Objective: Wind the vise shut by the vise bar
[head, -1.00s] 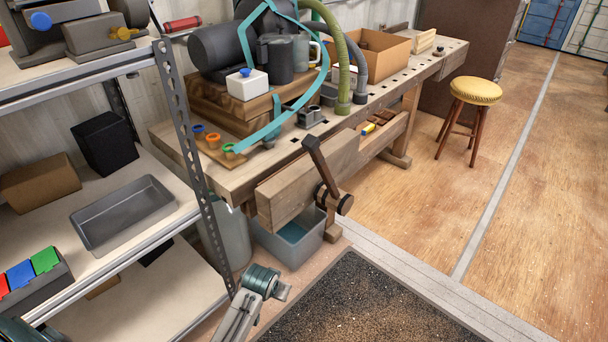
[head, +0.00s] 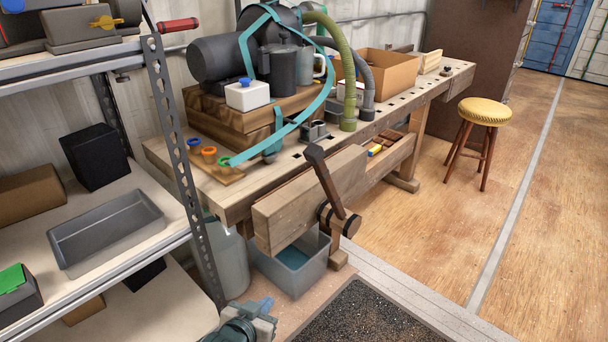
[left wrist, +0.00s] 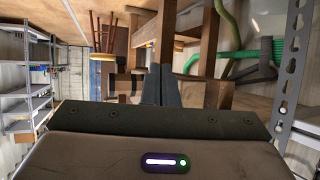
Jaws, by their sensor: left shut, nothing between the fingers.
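The wooden vise jaw (head: 285,215) is a thick pale block at the front of the workbench (head: 225,200). The vise bar (head: 324,178) is a dark brown handle, tilted with its upper end to the left. It passes by the dark round vise hub (head: 342,221) on the jaw's face. I cannot tell how wide the jaw's gap is. My left gripper (head: 266,308) is at the bottom of the head view, below and left of the bar and apart from it. In the left wrist view its dark fingers (left wrist: 161,86) are together and empty. My right gripper is not in view.
A metal shelf (head: 190,190) stands close at the left, with a grey tray (head: 105,235). A plastic bin (head: 290,265) stands on the floor under the vise. A dark mat (head: 370,320) lies in front. A yellow stool (head: 484,110) stands farther right, with open floor around it.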

